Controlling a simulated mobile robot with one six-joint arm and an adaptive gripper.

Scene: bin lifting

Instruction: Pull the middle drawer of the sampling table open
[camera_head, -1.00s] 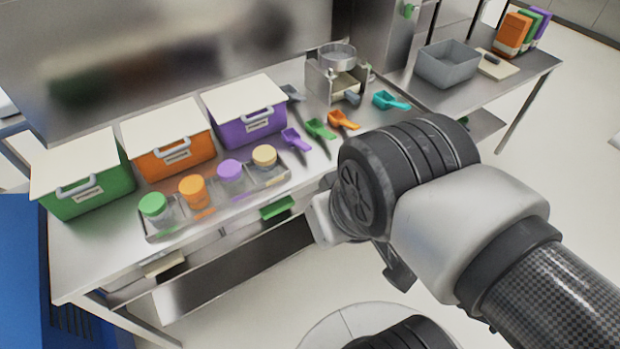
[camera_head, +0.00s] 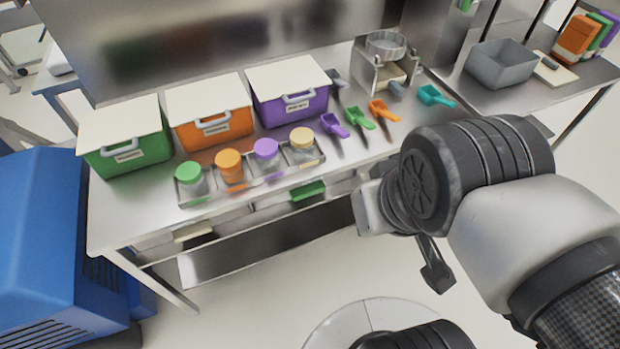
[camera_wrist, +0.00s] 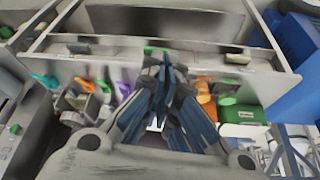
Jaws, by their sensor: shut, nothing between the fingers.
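The sampling table (camera_head: 130,222) has drawers under its front edge. The middle drawer has a green handle (camera_head: 307,191), left of my arm in the head view; the handle also shows in the wrist view (camera_wrist: 154,50), partly behind my fingertips. The middle drawer front looks level with its neighbours. A cream handle (camera_wrist: 238,58) and a dark handle (camera_wrist: 80,49) lie on either side in the wrist view. My gripper (camera_wrist: 166,62) is shut and empty, its tips in line with the green handle. Whether they touch it I cannot tell. The head view hides the fingertips.
On the table stand green (camera_head: 128,150), orange (camera_head: 212,128) and purple (camera_head: 290,105) bins, a tray of lidded jars (camera_head: 252,182) and several scoops (camera_head: 360,118). A low shelf (camera_head: 250,255) runs underneath. A blue machine (camera_head: 60,240) stands left. Floor in front is clear.

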